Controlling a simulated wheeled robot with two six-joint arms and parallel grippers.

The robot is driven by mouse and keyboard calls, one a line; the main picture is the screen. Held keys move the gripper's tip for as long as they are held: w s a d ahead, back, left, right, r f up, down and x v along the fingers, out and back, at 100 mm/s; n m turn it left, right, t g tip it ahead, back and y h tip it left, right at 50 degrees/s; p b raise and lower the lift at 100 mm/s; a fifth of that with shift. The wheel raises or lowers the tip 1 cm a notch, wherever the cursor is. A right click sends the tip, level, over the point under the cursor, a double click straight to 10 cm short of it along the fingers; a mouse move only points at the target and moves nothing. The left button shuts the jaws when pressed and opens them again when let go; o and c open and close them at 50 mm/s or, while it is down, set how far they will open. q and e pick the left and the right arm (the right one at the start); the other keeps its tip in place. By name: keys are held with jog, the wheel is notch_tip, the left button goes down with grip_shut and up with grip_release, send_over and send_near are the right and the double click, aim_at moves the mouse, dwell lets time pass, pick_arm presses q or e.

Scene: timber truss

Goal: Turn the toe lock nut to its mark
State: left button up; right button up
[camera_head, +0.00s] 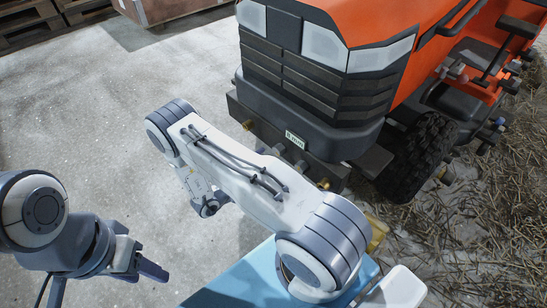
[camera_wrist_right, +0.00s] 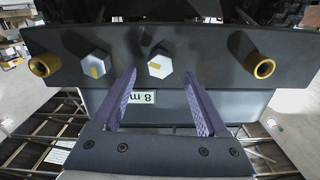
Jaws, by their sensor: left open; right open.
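In the right wrist view, two pale hex nuts sit on a dark plate (camera_wrist_right: 215,50), each with a yellow mark: a left hex nut (camera_wrist_right: 95,60) and a right hex nut (camera_wrist_right: 160,64). I cannot tell which is the toe lock nut. My right gripper (camera_wrist_right: 160,74) is open and empty, its purple fingertips on either side of the right nut's lower edge; I cannot tell if they touch it. My left gripper (camera_head: 152,257) is open and empty at lower left, well away from the tractor.
Yellow-rimmed tubes, one left (camera_wrist_right: 43,65) and one right (camera_wrist_right: 260,66), project from the plate beside the nuts. A label (camera_wrist_right: 138,98) shows between my right fingers. The orange tractor (camera_head: 372,20) fills the upper right.

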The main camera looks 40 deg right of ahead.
aim_at(276, 152)
jog(key=shift+w+d+b, duration=0.15)
jog(key=shift+d+b, duration=0.35)
jog(key=shift+d, duration=1.45)
grip_shut()
